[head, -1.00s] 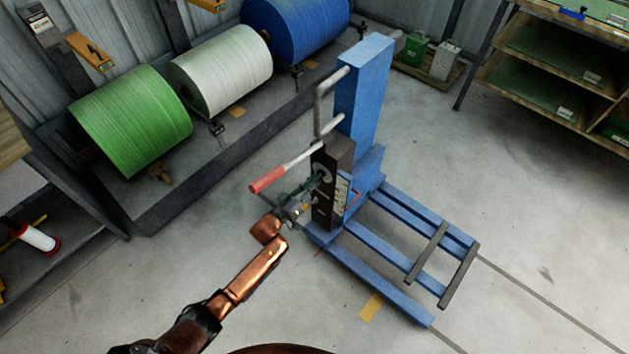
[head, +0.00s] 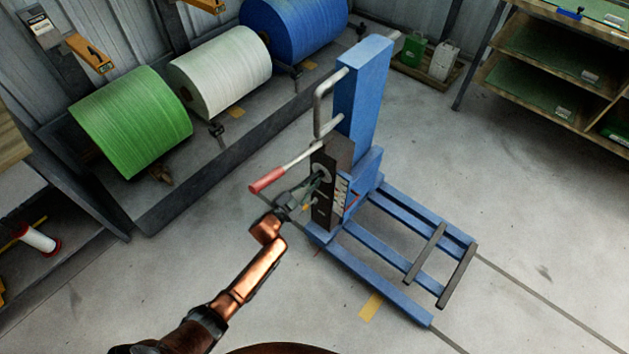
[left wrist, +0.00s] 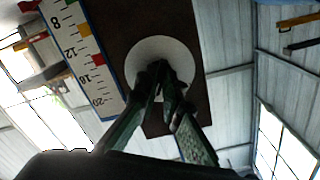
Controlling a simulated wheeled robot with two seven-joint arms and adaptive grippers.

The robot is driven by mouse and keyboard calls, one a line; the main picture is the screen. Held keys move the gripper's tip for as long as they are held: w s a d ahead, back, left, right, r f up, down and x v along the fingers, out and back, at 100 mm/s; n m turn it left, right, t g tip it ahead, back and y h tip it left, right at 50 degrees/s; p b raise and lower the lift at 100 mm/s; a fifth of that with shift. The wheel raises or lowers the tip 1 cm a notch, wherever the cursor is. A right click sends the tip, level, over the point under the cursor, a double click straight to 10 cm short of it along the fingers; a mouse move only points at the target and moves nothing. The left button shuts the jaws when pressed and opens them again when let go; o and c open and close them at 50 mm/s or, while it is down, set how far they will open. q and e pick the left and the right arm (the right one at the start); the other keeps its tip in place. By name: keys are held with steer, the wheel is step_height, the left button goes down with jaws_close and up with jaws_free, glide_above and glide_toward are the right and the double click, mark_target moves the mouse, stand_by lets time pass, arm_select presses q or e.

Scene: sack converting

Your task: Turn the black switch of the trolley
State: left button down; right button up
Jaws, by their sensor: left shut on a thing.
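The blue trolley (head: 362,92) stands on the floor in the middle of the head view. On its near side is a dark control panel (head: 322,214). My left gripper (head: 314,183) reaches the upper part of this panel. In the left wrist view, its fingers (left wrist: 160,82) close together in front of a round pale disc (left wrist: 178,50) on the dark panel. They are shut on the black switch at the disc's middle, which is mostly hidden between the fingertips. My right gripper is not in view.
A lever with a red grip (head: 267,181) sticks out just above my left gripper. A grey handle (head: 321,105) is higher up. A numbered scale (left wrist: 85,60) lies beside the disc. Green (head: 130,120), white and blue rolls stand behind. Open floor lies to the right.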

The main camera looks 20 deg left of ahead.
arm_select(q)
steer(key=shift+s+f+m, duration=0.1)
steer(key=shift+f+m, duration=0.05)
steer(key=shift+m, duration=1.15)
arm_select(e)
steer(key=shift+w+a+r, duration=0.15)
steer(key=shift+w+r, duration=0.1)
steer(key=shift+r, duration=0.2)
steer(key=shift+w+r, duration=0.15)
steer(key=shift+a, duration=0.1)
arm_select(q)
steer(key=c, duration=2.1)
jaws_free()
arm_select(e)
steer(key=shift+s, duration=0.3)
arm_select(q)
steer(key=v, duration=1.2)
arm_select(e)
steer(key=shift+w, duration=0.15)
